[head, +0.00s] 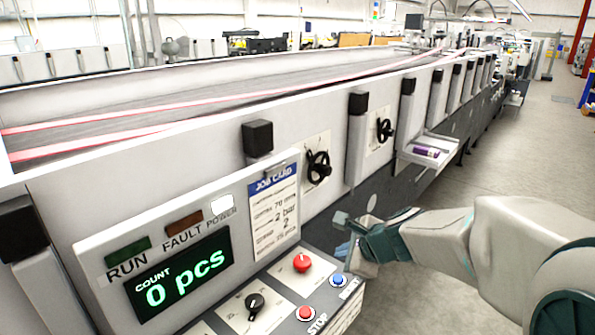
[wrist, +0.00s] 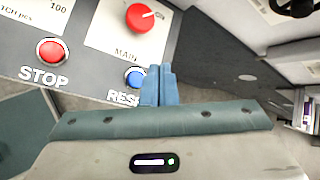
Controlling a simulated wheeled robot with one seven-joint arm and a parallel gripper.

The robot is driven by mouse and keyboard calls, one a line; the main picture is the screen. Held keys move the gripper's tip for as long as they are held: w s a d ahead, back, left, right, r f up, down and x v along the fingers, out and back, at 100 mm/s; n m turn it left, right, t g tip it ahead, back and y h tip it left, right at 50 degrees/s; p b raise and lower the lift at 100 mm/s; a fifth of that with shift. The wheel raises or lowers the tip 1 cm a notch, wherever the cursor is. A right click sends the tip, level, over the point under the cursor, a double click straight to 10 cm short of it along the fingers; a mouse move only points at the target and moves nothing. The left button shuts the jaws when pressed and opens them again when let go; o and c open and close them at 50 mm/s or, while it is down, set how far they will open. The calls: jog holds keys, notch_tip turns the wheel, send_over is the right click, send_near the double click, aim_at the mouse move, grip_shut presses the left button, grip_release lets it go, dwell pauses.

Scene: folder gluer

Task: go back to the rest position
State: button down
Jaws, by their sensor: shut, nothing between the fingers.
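My gripper (head: 350,250) is in front of the machine's control panel in the head view, at the panel's right edge. In the wrist view my gripper (wrist: 157,85) has its two blue fingers together, with nothing between them. The fingertips lie beside the blue RESET button (wrist: 136,78) and partly cover its label. I cannot tell whether they touch the panel. The blue button also shows in the head view (head: 338,281). The red MAIN knob (wrist: 140,17) and the red STOP button (wrist: 51,51) are farther left in the wrist view.
The display (head: 181,277) reads 0 pcs, and the POWER lamp (head: 222,204) is white. A job card (head: 273,215) hangs above the panel. Black handwheels (head: 317,167) stick out from the machine side. A small tray (head: 410,156) holds a purple item. Open floor (head: 515,170) lies to the right.

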jog(key=s+d+n+g+h, duration=0.2)
jog(key=s+d+n, duration=0.1)
jog(key=s+n, duration=0.7)
jog(key=s+d+f+n+g+h, duration=0.1)
jog(key=s+d+n+g+h, duration=0.1)
jog(key=s+n, duration=0.7)
jog(key=s+d+h, duration=0.1)
jog(key=s+d, duration=0.1)
jog(key=shift+d+n, duration=0.3)
jog(key=shift+n, duration=0.1)
jog(key=shift+a+f, duration=0.1)
jog(key=shift+a, duration=0.05)
